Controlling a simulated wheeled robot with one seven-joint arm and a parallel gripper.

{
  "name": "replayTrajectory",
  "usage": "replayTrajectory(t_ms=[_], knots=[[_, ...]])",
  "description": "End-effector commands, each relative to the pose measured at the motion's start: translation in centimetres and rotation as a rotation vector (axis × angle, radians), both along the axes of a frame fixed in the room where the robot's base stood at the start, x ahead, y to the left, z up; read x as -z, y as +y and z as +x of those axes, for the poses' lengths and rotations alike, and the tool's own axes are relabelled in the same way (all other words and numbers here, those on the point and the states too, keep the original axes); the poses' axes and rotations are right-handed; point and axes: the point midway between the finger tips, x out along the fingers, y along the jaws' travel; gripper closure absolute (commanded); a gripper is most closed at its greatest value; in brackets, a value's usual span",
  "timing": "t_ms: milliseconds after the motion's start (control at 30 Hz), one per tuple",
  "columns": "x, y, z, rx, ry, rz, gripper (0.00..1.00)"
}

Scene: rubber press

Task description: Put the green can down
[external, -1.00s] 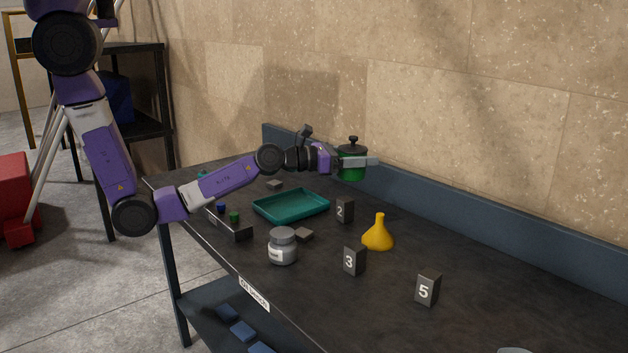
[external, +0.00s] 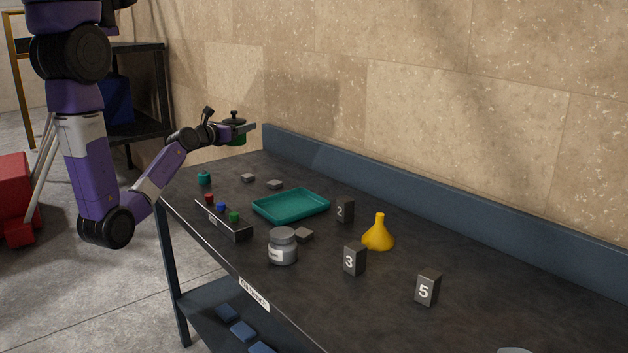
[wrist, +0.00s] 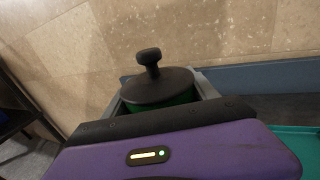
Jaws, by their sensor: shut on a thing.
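The green can (external: 236,138) has a black lid with a round knob. My gripper (external: 243,129) is shut on it and holds it up above the far left end of the bench (external: 330,295). In the wrist view the can (wrist: 160,92) sits upright between the two grey fingers, with its black lid on top. The can's lower part is hidden by my gripper in the wrist view.
A teal tray (external: 291,205), a button box (external: 224,218), a grey jar (external: 282,246), a yellow funnel (external: 378,233) and number blocks 2 (external: 345,211), 3 (external: 354,260) and 5 (external: 427,289) stand on the bench. Small grey blocks (external: 275,184) lie near the far left end. The bench's right part is largely clear.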

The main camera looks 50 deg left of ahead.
Motion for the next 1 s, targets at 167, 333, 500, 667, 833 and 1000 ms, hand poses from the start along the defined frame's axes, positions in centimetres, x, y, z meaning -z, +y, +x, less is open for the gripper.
replayTrajectory(t_ms=[167,333,500,667,833,1000], knots=[[-1.0,4.7,-4.5,-0.113,-0.010,0.000,0.85],[-2.4,5.5,-6.5,-0.145,-0.021,0.003,0.85],[-2.3,4.8,-6.4,-0.130,-0.023,-0.004,0.85],[1.4,4.7,-6.4,-0.128,-0.019,-0.013,0.85],[5.7,4.7,-6.4,-0.128,-0.020,-0.012,0.85],[9.8,4.7,-6.3,-0.128,-0.021,-0.012,0.85]])
